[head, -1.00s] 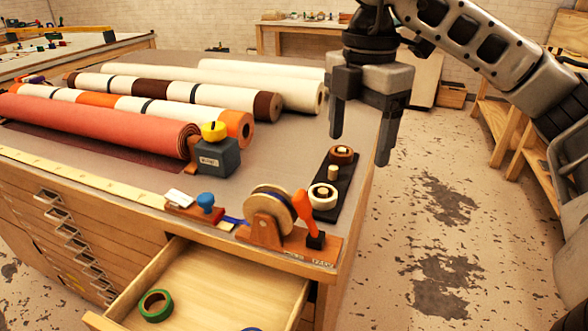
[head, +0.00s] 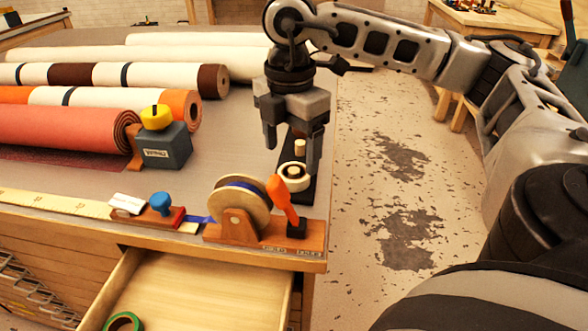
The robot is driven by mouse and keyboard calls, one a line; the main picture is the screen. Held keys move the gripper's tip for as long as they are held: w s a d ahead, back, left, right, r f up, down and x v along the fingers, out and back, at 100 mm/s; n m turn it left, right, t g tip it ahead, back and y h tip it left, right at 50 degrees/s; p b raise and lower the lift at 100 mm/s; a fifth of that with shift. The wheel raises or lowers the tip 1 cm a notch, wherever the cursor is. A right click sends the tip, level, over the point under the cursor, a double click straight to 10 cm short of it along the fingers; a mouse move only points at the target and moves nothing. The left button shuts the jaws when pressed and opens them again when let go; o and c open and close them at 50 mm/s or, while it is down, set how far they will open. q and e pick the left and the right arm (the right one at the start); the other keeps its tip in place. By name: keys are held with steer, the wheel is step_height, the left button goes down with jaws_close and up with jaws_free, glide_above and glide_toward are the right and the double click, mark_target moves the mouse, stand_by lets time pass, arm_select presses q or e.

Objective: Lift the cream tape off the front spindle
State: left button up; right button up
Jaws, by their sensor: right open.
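The cream tape (head: 294,178) is a thick pale ring around the front spindle of a dark narrow base (head: 308,194) near the table's right edge. A short wooden post (head: 300,147) stands behind it. My right gripper (head: 292,158) is open and points down over this base, its fingers apart to either side of the post in the picture. Its fingertips appear just above and behind the cream tape, with nothing held; I cannot tell whether they touch it. The brown tape at the back of the base is hidden behind the gripper. My left gripper is out of view.
A grey block (head: 165,146) with a yellow top and several long rolls lie left. An open drawer (head: 205,290) juts out in front, holding a green tape (head: 124,322).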

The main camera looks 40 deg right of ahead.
mark_target(292, 171)
steer(key=f, duration=0.5)
steer(key=shift+w+d+p, duration=0.2)
steer(key=shift+d+p, duration=0.1)
steer(key=c, duration=1.1)
